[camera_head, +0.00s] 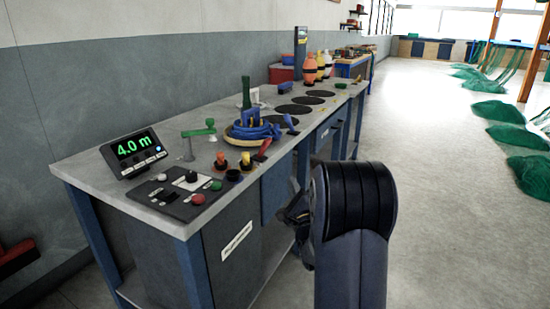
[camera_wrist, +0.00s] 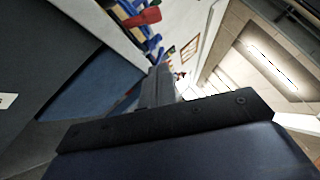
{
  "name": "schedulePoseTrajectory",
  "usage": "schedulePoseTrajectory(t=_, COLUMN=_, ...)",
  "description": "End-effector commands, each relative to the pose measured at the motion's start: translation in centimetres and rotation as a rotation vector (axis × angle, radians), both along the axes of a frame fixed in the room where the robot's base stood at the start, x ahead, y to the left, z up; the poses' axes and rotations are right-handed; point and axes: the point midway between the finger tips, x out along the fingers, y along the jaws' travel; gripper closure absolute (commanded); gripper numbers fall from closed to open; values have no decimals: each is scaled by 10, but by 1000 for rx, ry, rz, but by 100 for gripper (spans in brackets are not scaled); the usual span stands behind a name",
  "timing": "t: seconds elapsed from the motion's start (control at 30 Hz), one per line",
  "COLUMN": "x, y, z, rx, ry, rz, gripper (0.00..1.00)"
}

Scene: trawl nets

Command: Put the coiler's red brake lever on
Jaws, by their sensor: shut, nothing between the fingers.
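The red brake lever (camera_head: 264,147) stands tilted up at the front edge of the bench, beside the coiler (camera_head: 252,131) with its blue and yellow coils. A red handle, apparently the same lever, shows near the top of the wrist view (camera_wrist: 141,18). My gripper (camera_head: 286,214) is in front of the bench, below the bench top and apart from the lever. It is partly hidden behind my arm in the head view. In the wrist view my gripper (camera_wrist: 160,82) is shut and empty.
A green "4.0 m" display (camera_head: 137,148) and a button panel (camera_head: 178,194) sit at the near end of the bench (camera_head: 95,168). Orange and yellow knobs stand near the lever. Black discs lie farther back. The floor (camera_head: 440,230) to the right is clear, with green nets beyond.

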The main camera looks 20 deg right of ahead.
Motion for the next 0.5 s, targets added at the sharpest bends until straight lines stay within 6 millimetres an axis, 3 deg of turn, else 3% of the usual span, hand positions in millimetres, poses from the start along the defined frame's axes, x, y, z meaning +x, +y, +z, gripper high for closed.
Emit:
schedulePoseTrajectory(t=0.33, x=1, y=0, z=1, rx=0, ry=0, rz=0, gripper=100)
schedulePoseTrajectory(t=0.5, x=16, y=-2, z=6, rx=0, ry=0, rz=1, gripper=100)
